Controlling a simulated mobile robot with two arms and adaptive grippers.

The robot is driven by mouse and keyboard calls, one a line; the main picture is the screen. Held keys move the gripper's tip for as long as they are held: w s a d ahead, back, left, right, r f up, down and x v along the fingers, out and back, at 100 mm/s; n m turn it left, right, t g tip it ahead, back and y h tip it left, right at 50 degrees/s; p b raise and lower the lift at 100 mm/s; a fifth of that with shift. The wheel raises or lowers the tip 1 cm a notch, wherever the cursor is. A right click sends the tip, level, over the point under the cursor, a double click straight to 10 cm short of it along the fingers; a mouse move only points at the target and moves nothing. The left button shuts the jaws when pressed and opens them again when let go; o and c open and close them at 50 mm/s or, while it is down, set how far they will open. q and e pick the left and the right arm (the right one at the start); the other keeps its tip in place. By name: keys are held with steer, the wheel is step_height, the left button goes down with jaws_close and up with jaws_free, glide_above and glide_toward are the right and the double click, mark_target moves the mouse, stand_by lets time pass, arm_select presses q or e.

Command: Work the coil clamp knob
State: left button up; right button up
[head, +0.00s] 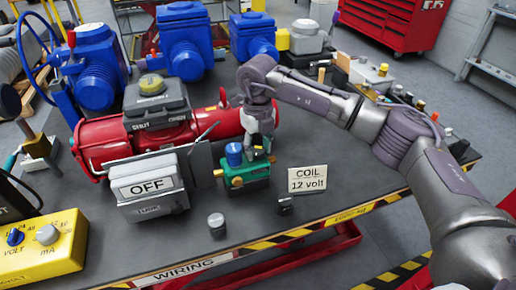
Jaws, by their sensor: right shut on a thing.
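A small green valve block (247,175) with brass fittings stands on the table. A blue coil (234,154) rises from its left part. A "COIL 12 volt" sign (307,179) stands just to its right. My right gripper (262,143) points down at the right part of the block, behind and right of the blue coil. It is shut at the coil clamp knob, and its fingers hide most of the knob. My left gripper is not in view.
A grey box marked OFF (148,187) and a red actuator cylinder (105,142) stand left. A grey cylinder (217,224) and a small black block (285,204) stand in front. A yellow meter box (42,246) is front left. Blue actuators (187,42) stand behind.

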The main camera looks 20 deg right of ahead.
mark_target(258, 150)
steer(key=shift+w+r, duration=0.1)
steer(key=shift+r, duration=0.05)
stand_by(0.3)
steer(key=o, duration=1.1)
steer(key=shift+c, duration=0.2)
steer(key=shift+o, duration=0.4)
steer(key=shift+d, duration=0.1)
step_height(258, 150, up, 7)
steer(key=shift+f, duration=0.1)
steer(key=shift+r, duration=0.5)
steer(key=shift+d, duration=0.1)
